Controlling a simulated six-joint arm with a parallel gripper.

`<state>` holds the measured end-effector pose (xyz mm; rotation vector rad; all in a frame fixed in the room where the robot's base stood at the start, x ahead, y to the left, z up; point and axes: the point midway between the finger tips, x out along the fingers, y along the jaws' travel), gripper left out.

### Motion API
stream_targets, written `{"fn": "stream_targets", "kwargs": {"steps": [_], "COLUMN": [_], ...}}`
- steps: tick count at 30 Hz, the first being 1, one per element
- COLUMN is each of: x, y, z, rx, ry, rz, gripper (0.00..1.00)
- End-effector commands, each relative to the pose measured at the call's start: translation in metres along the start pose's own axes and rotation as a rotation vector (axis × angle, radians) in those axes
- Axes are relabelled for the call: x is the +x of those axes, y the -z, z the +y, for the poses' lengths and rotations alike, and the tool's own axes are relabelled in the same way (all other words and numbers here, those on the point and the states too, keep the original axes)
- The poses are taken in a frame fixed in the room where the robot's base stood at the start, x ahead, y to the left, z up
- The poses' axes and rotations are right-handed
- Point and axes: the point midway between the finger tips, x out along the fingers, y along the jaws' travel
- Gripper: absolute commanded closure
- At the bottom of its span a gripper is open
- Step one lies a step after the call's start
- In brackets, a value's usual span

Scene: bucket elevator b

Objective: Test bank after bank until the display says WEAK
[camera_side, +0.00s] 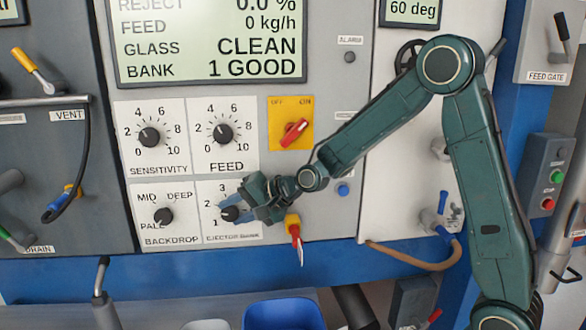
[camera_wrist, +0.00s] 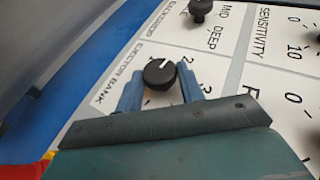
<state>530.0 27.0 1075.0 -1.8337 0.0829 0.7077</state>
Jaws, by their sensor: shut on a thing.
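The display (camera_side: 210,40) reads REJECT 0.0 %, FEED 0 kg/h, GLASS CLEAN and BANK 1 GOOD. The black EJECTOR BANK knob (camera_side: 230,214) sits on a white plate at the lower right of the dial group. My gripper (camera_side: 236,212) is shut on this knob, partly covering it and its scale. In the wrist view the knob (camera_wrist: 160,73) stands between the blue fingers of my gripper (camera_wrist: 159,84), one on each side. Its white pointer line shows, but I cannot tell for sure which number it points to.
Close by are the BACKDROP knob (camera_side: 163,216), SENSITIVITY knob (camera_side: 149,137) and FEED knob (camera_side: 223,133). A red switch (camera_side: 294,132) on a yellow OFF/ON plate is up and right. A red-and-yellow part (camera_side: 294,228) hangs close beside my gripper. A blue button (camera_side: 343,189) is further right.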

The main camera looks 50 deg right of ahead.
Motion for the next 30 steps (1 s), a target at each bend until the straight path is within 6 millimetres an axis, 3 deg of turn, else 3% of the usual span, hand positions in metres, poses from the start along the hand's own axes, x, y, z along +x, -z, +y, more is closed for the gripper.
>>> {"fn": "stream_targets", "kwargs": {"steps": [19,20,22,30], "x": [0.0002,0.0002,0.0002,0.0003], "y": [0.0008,0.0009,0.0008,0.0004], "z": [0.0004,0.0003,0.0004,0.0008], "rx": [0.017,0.017,0.017,0.018], "ry": [0.051,0.051,0.051,0.049], "rz": [0.002,0.002,0.002,0.001], "gripper": [0.85,0.56,0.43,0.42]}}
